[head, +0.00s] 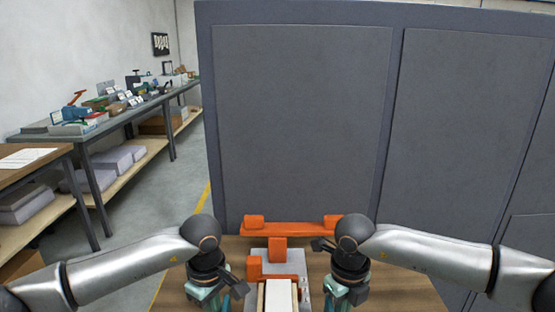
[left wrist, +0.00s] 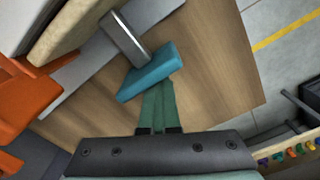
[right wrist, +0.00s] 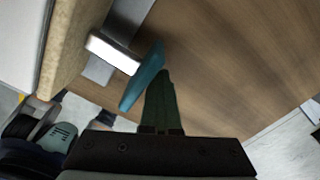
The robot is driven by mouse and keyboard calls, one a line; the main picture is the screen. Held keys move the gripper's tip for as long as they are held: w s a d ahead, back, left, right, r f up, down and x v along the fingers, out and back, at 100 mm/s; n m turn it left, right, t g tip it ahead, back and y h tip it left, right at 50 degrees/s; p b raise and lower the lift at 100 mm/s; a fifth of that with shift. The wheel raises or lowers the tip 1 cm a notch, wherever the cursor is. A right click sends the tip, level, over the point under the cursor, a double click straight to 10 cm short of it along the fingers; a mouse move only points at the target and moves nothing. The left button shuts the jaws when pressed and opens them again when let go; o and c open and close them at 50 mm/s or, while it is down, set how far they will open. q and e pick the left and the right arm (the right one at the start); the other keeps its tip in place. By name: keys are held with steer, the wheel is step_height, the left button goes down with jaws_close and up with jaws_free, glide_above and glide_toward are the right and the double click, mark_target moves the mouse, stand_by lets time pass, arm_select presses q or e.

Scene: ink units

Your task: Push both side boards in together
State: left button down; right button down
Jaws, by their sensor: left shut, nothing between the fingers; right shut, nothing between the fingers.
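A pale block, apparently a stack, lies between two tan side boards in the orange-and-grey fixture; its white top (head: 281,295) shows in the head view. The left tan board (left wrist: 68,35) and right tan board (right wrist: 72,55) show in the wrist views. Beside each board is a metal rod ending in a blue plate, the left plate (left wrist: 150,72) and the right plate (right wrist: 142,76). My left gripper (left wrist: 158,86) is shut and empty, its tips at the left plate's outer face. My right gripper (right wrist: 160,76) is shut and empty beside the right plate. Whether the tips touch the plates I cannot tell.
An orange crossbar (head: 292,229) stands at the back of the wooden table (head: 395,290). A tall grey panel (head: 300,110) rises behind it. Bare tabletop lies outside both plates. A cluttered bench (head: 100,122) stands at the far left.

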arm_select(q)
steer(key=shift+a+r, duration=0.35)
steer(key=shift+a, duration=0.5)
steer(key=shift+a+r, duration=0.3)
steer(key=shift+a, duration=0.5)
steer(key=shift+a+r, duration=0.35)
steer(key=shift+a, duration=0.5)
arm_select(e)
steer(key=shift+d+r, duration=0.35)
steer(key=shift+d, duration=0.5)
steer(key=shift+d+r, duration=0.3)
steer(key=shift+d, duration=0.5)
steer(key=shift+d+r, duration=0.35)
steer(key=shift+d, duration=0.5)
